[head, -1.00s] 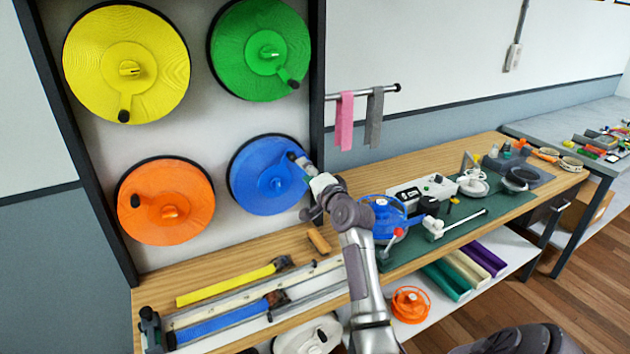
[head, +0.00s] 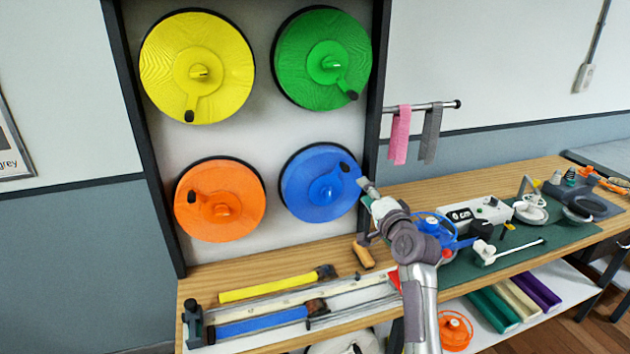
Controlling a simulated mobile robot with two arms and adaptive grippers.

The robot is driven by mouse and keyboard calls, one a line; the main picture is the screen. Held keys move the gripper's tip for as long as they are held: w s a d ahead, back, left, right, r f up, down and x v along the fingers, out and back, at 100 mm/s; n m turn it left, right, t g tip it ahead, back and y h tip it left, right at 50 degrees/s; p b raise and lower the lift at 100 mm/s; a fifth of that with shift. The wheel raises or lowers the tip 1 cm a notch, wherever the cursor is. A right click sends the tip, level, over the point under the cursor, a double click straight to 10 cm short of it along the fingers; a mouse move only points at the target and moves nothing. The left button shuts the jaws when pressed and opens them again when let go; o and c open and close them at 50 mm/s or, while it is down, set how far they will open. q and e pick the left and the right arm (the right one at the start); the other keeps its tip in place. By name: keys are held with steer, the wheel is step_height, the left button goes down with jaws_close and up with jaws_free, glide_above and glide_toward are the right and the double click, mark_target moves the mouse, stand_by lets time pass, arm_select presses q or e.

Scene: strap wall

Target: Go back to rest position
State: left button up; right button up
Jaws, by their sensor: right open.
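My right gripper (head: 366,214) is in the head view, at the right edge of the blue reel (head: 320,190). Its jaws are open and empty, and it looks a little apart from the reel's black crank knob. The blue reel hangs on the wall panel at the lower right. Yellow (head: 197,50), green (head: 350,50) and orange (head: 190,205) reels hang around it. My left gripper is not in view. My right forearm hides part of the bench and part of the blue hand reel (head: 432,222) behind it.
A green mat (head: 470,265) with a counter box (head: 475,215) lies right. Pink (head: 400,135) and grey (head: 431,135) cloths hang from a bar.

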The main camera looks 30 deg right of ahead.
steer(key=s+a+f+n+g+y, duration=0.2)
steer(key=s+a+f+n+g, duration=0.3)
steer(key=a+f, duration=0.4)
steer(key=s+a+f+n+g+y, duration=0.2)
steer(key=s+a+f+n, duration=0.4)
steer(key=a+f, duration=0.2)
steer(key=s+a+f+n+g, duration=0.4)
steer(key=s+a, duration=0.2)
steer(key=s, duration=0.5)
steer(key=s+a+f+n+g, duration=0.3)
steer(key=s+a+n, duration=0.15)
steer(key=s, duration=0.75)
step_height(320, 180, down, 27)
steer(key=g+b, duration=0.1)
steer(key=b, duration=0.1)
steer(key=s+d+f+g+b, duration=0.1)
steer(key=s+d+f, duration=0.1)
steer(key=s+f, duration=1.5)
step_height(320, 180, down, 2)
steer(key=shift+s+d+g, duration=0.15)
steer(key=shift+d+g, duration=0.05)
steer(key=shift+g, duration=0.1)
